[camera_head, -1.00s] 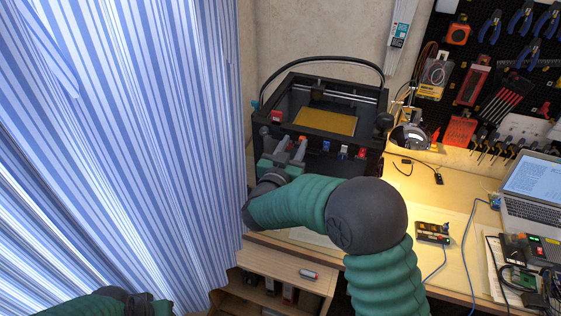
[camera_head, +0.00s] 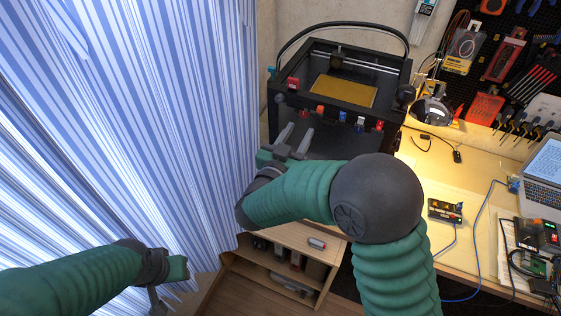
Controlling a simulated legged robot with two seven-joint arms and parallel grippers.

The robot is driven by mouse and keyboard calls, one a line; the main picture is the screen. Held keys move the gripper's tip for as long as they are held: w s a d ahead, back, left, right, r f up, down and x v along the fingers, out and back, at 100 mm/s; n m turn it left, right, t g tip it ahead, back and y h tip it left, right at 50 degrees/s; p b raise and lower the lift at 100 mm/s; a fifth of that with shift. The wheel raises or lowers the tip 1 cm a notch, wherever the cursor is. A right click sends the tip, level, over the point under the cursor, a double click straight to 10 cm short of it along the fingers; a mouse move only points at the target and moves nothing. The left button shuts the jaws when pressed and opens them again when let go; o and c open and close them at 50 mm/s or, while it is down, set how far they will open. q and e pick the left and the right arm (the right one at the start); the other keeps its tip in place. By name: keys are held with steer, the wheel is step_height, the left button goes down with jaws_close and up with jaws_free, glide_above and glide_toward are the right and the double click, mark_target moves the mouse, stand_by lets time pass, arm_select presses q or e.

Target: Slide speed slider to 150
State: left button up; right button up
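A black 3D printer (camera_head: 330,140) stands on the bench in the upper middle. I cannot tell which control is the speed slider, and no scale is readable. My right gripper (camera_head: 299,130) is open and empty, its two grey fingers apart, in front of the printer's left front, below the controls. My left gripper (camera_head: 170,285) is low at left, by the curtain; its fingers are unclear.
A blue striped curtain (camera_head: 140,120) fills the left side. A wooden shelf unit (camera_head: 290,240) stands below the printer. At right, the bench (camera_head: 460,180) holds a small device (camera_head: 445,211), cables, and a laptop (camera_head: 541,175). A lamp (camera_head: 432,110) stands beside the printer.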

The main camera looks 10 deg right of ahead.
steer(key=v, duration=1)
steer(key=shift+s+a, duration=0.2)
stand_by(0.3)
stand_by(0.3)
